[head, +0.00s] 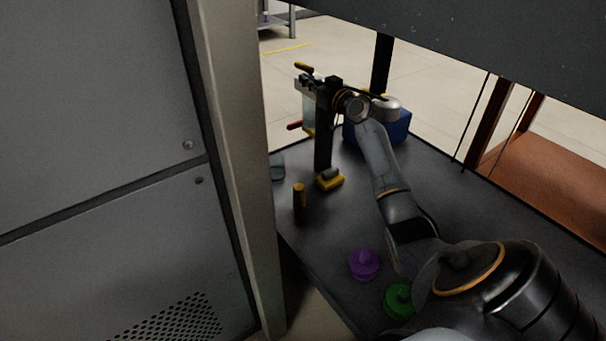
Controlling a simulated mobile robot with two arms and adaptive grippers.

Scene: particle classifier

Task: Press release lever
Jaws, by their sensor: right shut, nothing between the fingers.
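A dark upright stand (323,145) with a yellow foot rises from the dark tabletop (330,240). I cannot tell which of these is the release lever. My right arm reaches in from the lower right. My right gripper (318,87) is shut and empty at the top of the stand, close below the yellow-tipped handle. It overlaps the stand in view, so I cannot tell whether it touches. My left gripper is not in view.
A purple knobbed disc (364,264) and a green one (399,301) lie on the tabletop near my right forearm. A short yellow-topped post (299,195) stands left of the stand. A blue box (390,130) is behind. A grey cabinet (100,150) fills the left.

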